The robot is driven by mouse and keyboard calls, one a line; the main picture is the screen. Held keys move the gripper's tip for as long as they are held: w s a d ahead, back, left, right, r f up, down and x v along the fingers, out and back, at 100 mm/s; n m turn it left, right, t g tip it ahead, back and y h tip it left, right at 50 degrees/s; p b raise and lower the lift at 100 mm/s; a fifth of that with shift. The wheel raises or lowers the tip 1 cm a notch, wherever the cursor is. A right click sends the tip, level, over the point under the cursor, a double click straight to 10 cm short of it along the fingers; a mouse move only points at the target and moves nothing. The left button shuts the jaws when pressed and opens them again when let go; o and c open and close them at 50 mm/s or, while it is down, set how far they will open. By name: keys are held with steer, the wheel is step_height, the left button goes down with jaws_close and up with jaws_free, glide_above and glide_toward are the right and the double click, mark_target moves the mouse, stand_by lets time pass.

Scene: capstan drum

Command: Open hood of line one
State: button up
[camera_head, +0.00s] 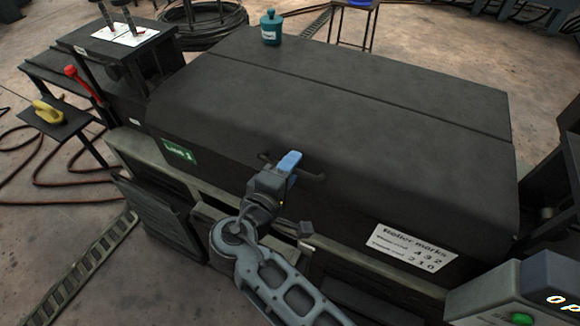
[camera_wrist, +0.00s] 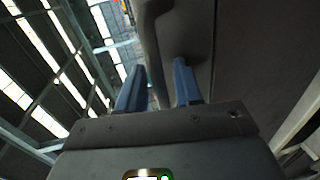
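The hood of line one (camera_head: 330,110) is a large dark grey cover, lying closed over the machine, with a green "LINE 1" label (camera_head: 179,152) at its front left. A dark bar handle (camera_head: 314,177) runs along its front face. My gripper (camera_head: 289,161) is at the handle, and its blue fingers hide the middle of the bar. In the wrist view the handle (camera_wrist: 150,40) passes between the two blue fingers (camera_wrist: 159,80). The fingers are apart, with a gap visible between the bar and the right finger.
A teal bottle (camera_head: 271,28) stands on the hood's rear top. A control box with a green button (camera_head: 521,318) stands at lower right. A red lever (camera_head: 84,82) and yellow object (camera_head: 47,112) are at left.

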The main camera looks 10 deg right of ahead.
jaws_close()
stand_by(0.3)
